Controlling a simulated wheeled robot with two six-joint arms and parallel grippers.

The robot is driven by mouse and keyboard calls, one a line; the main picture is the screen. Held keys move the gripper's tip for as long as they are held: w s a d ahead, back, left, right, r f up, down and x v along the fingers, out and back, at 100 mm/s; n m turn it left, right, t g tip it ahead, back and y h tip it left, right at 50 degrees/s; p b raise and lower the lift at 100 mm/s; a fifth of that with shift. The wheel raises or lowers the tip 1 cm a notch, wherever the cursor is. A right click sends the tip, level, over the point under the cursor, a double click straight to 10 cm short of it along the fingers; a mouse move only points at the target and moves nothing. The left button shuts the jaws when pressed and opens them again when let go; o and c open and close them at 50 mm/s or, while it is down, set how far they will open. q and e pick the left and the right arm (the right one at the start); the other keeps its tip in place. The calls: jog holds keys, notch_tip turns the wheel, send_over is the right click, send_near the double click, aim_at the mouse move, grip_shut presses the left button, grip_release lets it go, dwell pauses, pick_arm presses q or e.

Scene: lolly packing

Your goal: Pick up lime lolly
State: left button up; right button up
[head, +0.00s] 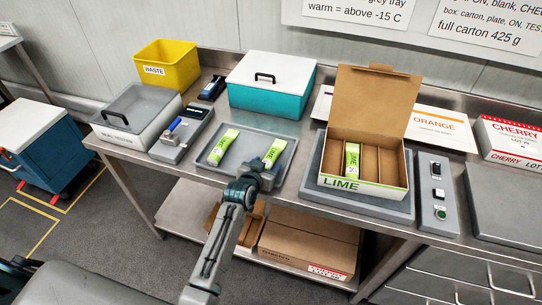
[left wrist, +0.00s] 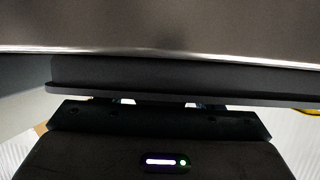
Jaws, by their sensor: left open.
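Two green-and-white lime lollies lie on a grey tray (head: 212,156): a left lime lolly (head: 223,147) and a right lime lolly (head: 274,152). A third lime lolly (head: 352,160) stands in a compartment of the open LIME carton (head: 365,187). My left gripper (head: 260,172) is at the front right of the tray, near the lower end of the right lolly and partly covering it. It is open; I cannot tell whether it touches the lolly. The left wrist view shows only dark surfaces and my gripper's housing, with no lolly visible. My right gripper is not in view.
A lidded grey box (head: 137,110), a yellow WASTE bin (head: 166,66) and a teal box (head: 270,95) stand left and behind the tray. A button panel (head: 437,195) is right of the carton. Cardboard boxes (head: 310,243) sit on the lower shelf.

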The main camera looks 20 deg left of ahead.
pick_arm(q)
jog(key=c, duration=1.1)
jog(key=shift+r, duration=0.15)
